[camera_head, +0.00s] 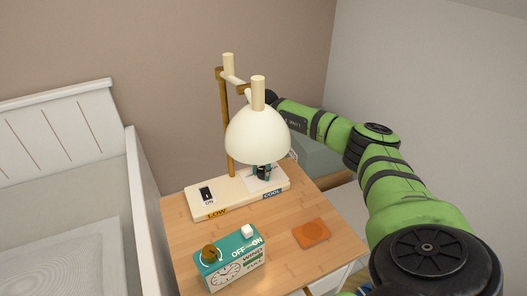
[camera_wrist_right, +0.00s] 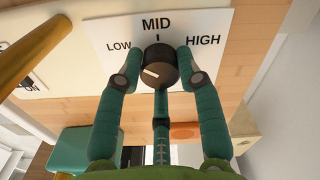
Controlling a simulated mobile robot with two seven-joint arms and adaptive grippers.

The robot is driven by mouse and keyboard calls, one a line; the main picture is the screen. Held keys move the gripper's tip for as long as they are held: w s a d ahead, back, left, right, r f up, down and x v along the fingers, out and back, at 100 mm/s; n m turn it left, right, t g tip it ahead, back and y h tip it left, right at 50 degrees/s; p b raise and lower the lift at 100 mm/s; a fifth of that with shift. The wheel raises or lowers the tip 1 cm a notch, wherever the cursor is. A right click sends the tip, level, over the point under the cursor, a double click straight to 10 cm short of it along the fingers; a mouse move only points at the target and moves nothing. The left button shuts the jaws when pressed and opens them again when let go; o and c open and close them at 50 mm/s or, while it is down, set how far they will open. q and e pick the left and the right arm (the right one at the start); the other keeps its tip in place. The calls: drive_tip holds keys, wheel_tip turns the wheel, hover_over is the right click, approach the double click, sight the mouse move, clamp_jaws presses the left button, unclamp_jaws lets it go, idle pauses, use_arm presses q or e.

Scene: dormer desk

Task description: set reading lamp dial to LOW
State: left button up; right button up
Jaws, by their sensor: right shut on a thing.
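The reading lamp has a cream dome shade (camera_head: 257,137) on a jointed post above a cream base (camera_head: 232,199). Its black dial (camera_wrist_right: 161,63) sits on a white plate (camera_wrist_right: 225,17) printed LOW, MID and HIGH. The white mark on the dial points left, toward the LOW side. My right gripper (camera_wrist_right: 160,72) is shut on the dial, with a finger on either side and one below. In the head view my right gripper (camera_head: 263,172) is just under the shade, which hides part of it and the dial. My left gripper is out of view.
The base carries a black switch (camera_head: 206,194) marked ON and LOW and COOL tags. A teal clock box (camera_head: 232,264) and an orange square (camera_head: 311,233) are on the wooden desk (camera_head: 280,218). A white bed frame (camera_head: 143,215) stands to the left.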

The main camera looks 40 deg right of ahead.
sight(263, 170)
drive_tip(key=shift+n, duration=0.6)
drive_tip(key=o, duration=1.1)
drive_tip(key=shift+o, duration=0.2)
drive_tip(key=shift+r, duration=0.15)
wheel_tip(263, 170, up, 12)
